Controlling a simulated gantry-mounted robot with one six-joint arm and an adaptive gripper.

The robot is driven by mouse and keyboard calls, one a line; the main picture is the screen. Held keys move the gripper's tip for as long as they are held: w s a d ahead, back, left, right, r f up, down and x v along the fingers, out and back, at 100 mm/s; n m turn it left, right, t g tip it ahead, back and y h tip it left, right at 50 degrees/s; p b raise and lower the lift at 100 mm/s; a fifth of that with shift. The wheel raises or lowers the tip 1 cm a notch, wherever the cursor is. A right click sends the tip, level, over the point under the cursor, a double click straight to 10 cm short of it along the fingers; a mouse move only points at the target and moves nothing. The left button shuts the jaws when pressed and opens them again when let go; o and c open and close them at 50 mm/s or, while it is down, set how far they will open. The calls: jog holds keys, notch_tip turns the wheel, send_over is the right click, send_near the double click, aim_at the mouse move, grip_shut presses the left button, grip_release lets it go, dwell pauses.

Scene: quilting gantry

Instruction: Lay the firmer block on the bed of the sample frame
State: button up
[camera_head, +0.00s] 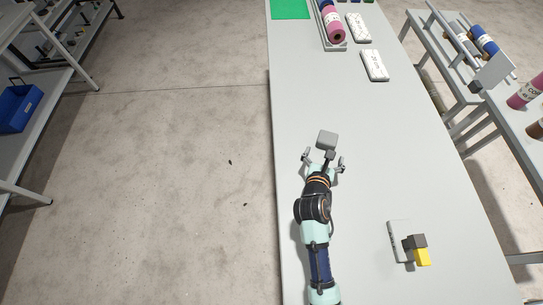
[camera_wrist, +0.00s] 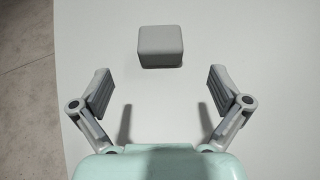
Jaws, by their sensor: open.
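A light grey block (camera_head: 327,140) with rounded edges lies on the white table just beyond my gripper. It also shows in the wrist view (camera_wrist: 161,46), ahead of the fingers and centred between them. My gripper (camera_head: 323,158) is open, with its fingers spread wide and nothing between them in the wrist view (camera_wrist: 159,88). A darker grey-brown block (camera_head: 418,241) and a yellow block (camera_head: 423,257) sit at the right side of a white slab with lettering (camera_head: 398,236). I cannot tell which block is firmer, or pick out the sample frame for sure.
The white table (camera_head: 365,160) is mostly clear in its middle. Two white lettered packs (camera_head: 375,65) (camera_head: 358,27), a pink roll (camera_head: 335,27) in a grey tray and a green mat (camera_head: 290,8) are at the far end. A side bench (camera_head: 440,55) with rolls stands right.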

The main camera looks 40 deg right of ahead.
jog(key=w+a+r+m+t+y, duration=0.2)
jog(key=w+a+r+m, duration=0.35)
jog(key=a, duration=0.25)
jog(key=w+a+r+m+t+y, duration=0.2)
jog(key=w+a+r+m, duration=0.25)
jog(key=a+m, duration=0.35)
jog(key=s+a+r+m+t+y, duration=0.1)
jog(key=a+r+m+y, duration=0.3)
jog(key=a, duration=0.7)
jog(key=s+a+r+m+t+y, duration=0.1)
jog(key=a+r+m+y, duration=0.3)
jog(key=a, duration=0.8)
jog(key=shift+s+r+m+t, duration=0.35)
jog(key=shift+r+m, duration=0.35)
jog(key=shift+m, duration=0.25)
